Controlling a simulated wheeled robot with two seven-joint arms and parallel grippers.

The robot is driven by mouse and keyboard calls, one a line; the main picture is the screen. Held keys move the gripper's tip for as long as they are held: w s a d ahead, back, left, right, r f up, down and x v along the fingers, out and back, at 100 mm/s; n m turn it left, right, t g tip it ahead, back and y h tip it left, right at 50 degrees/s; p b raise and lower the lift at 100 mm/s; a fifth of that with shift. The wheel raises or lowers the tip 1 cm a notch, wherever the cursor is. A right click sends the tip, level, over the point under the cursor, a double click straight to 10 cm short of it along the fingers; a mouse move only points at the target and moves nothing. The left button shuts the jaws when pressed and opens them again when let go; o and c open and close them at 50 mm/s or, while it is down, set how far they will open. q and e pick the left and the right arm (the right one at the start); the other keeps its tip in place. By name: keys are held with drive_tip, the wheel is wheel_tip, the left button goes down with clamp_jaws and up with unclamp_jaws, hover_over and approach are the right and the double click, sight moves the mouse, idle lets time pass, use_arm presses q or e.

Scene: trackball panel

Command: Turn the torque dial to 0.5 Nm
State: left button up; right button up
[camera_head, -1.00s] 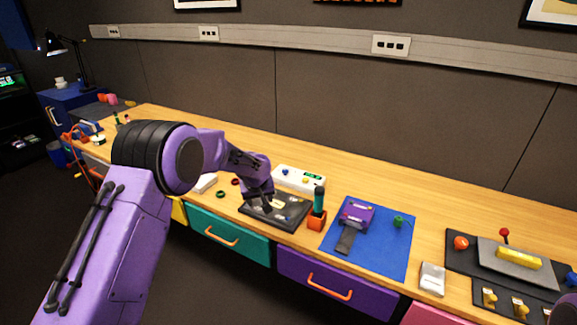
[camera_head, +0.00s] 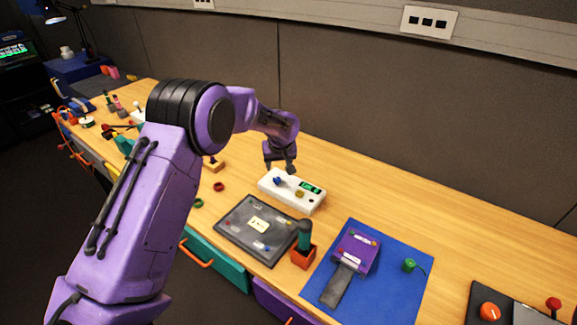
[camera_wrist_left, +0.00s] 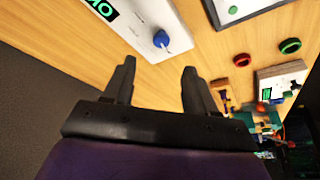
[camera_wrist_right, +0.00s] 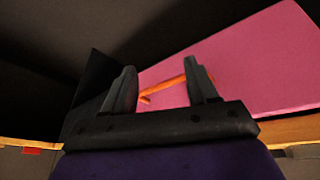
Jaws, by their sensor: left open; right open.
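A white control box (camera_head: 293,191) with a green display (camera_head: 311,187) stands on the wooden bench. My left gripper (camera_head: 281,170) is open and empty, above the back left end of the box. In the left wrist view, the blue knob (camera_wrist_left: 161,39) with its pointer lies ahead of the open fingers (camera_wrist_left: 157,72), apart from them. My right gripper (camera_wrist_right: 163,75) is open and empty, near a pink drawer front (camera_wrist_right: 240,65) with an orange handle.
A dark tray (camera_head: 230,238) lies in front of the box. An orange holder (camera_head: 303,257) with a dark green-handled tool stands close by. A blue mat (camera_head: 395,295) with a purple device (camera_head: 355,251) is to the right. The bench behind the box is clear.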

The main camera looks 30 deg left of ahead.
use_arm(q)
drive_tip(key=p, duration=0.2)
hover_over(277, 179)
drive_tip(key=s+d, duration=0.1)
drive_tip(key=s, duration=0.2)
drive_tip(key=f, duration=0.4)
drive_tip(key=shift+w+d+f, duration=0.2)
drive_tip(key=shift+w+f, duration=0.05)
drive_tip(key=shift+f, duration=0.05)
drive_tip(key=x, duration=0.2)
drive_tip(key=w+x, duration=0.1)
drive_tip(key=x, duration=0.2)
drive_tip(key=shift+w+d+f, duration=0.1)
drive_tip(key=shift+f, duration=0.05)
drive_tip(key=shift+s+r, duration=0.4)
drive_tip(key=shift+c, duration=1.3)
drive_tip(key=shift+d, duration=0.1)
drive_tip(key=c, duration=0.8)
use_arm(e)
drive_tip(key=shift+s+d+r, duration=0.1)
drive_tip(key=shift+s+r, duration=0.05)
drive_tip(key=shift+r, duration=0.5)
drive_tip(key=shift+s+r, duration=0.1)
drive_tip(key=shift+r, duration=0.5)
